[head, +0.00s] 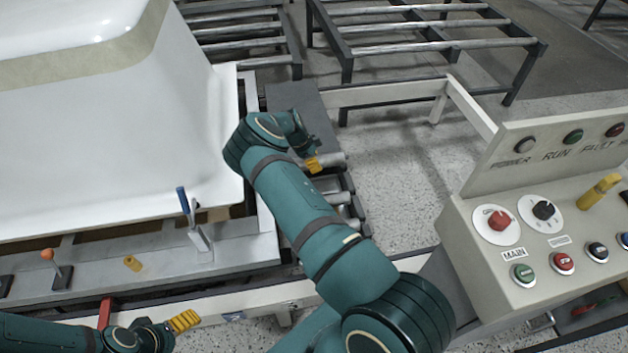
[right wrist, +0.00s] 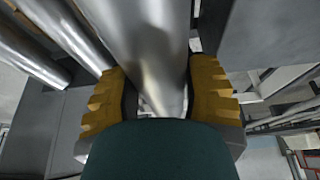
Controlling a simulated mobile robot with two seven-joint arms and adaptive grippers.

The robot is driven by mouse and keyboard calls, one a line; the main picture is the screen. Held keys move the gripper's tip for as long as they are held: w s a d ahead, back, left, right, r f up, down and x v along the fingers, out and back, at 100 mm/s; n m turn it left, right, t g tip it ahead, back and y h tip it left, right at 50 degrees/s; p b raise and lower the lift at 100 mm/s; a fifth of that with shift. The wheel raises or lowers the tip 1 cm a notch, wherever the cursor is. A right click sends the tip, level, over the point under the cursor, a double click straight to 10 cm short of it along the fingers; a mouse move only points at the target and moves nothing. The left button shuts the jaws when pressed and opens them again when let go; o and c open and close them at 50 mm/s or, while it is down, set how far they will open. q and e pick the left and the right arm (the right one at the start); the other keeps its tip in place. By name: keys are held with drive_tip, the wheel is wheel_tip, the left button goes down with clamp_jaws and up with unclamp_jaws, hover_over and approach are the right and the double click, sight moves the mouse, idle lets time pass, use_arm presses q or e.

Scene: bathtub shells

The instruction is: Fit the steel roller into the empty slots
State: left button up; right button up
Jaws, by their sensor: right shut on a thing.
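The steel roller (head: 332,160) is a shiny grey cylinder, largely hidden by my right arm in the head view. My right gripper (head: 312,164) is at the conveyor beside the tub. In the right wrist view the yellow fingers of the right gripper (right wrist: 158,98) are shut on either side of the roller (right wrist: 143,45), which runs away from the camera between them. I cannot tell whether its ends sit in slots; the slots are hidden. My left gripper (head: 184,320) shows its yellow pads at the bottom left, apart from the roller; its opening is unclear.
Other rollers (head: 342,198) lie in the conveyor just in front; more show in the right wrist view (right wrist: 62,28). A white tub shell (head: 110,140) stands left, behind a blue-handled clamp (head: 184,200). A control panel (head: 540,235) stands right. The speckled floor between is clear.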

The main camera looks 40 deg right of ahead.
wheel_tip(320, 180, down, 4)
drive_tip(key=shift+f+b, duration=0.1)
drive_tip(key=shift+b, duration=0.25)
drive_tip(key=shift+s+f+b, duration=0.1)
drive_tip(key=shift+f+b, duration=0.35)
drive_tip(key=shift+f, duration=1.55)
drive_tip(key=o, duration=1.2)
drive_tip(key=shift+o, duration=0.2)
drive_tip(key=p+v, duration=0.2)
drive_tip(key=v, duration=1)
